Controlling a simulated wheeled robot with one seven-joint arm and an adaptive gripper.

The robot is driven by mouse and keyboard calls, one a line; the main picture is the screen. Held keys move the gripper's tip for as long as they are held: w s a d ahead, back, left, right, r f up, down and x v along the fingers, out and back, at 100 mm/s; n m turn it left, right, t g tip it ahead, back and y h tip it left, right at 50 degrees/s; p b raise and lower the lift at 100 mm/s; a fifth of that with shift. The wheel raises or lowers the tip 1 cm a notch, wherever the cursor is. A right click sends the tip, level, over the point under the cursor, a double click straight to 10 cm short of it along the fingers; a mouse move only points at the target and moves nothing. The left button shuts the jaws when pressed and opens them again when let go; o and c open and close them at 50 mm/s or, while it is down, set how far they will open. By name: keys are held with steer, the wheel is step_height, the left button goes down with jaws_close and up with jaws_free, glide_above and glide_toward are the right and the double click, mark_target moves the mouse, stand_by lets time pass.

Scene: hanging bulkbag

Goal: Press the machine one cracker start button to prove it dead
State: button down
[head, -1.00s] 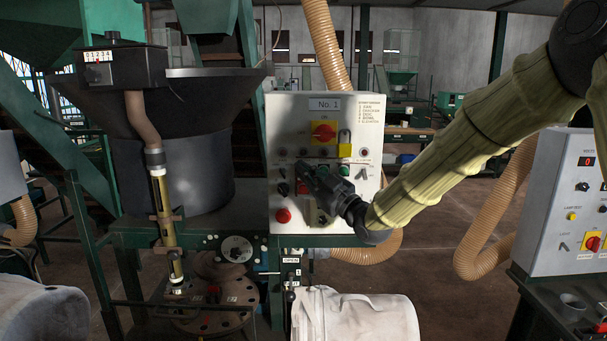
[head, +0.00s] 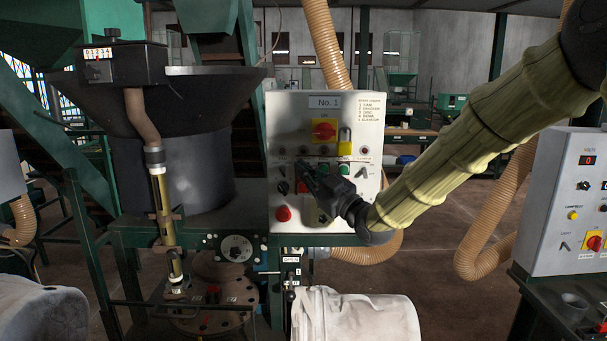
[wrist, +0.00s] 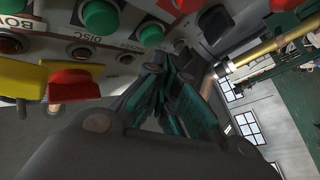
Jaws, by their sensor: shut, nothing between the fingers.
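The machine one control panel (head: 290,110) is a pale box labelled No. 1. It carries rows of green and red buttons, a red switch on a yellow plate (head: 324,131) and a yellow padlock (head: 345,148). My gripper (head: 304,168) is shut and empty, its tips at the left part of the button row and hiding what is behind them. In the wrist view, the shut fingertips (wrist: 180,48) are close beside a green button (wrist: 152,35); I cannot tell whether they touch anything. Another green button (wrist: 100,16) is above the DISC label. The cracker label is not clearly readable.
A red mushroom button (head: 283,215) and a black knob (head: 282,188) sit low on the panel. A dark hopper (head: 185,160) stands to the left, a white bulk bag (head: 355,315) below. A second panel (head: 565,205) is at the right.

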stand_by(0.3)
steer(key=s+b, duration=0.2)
steer(key=s, duration=0.3)
steer(key=shift+s, duration=0.1)
stand_by(0.3)
stand_by(0.4)
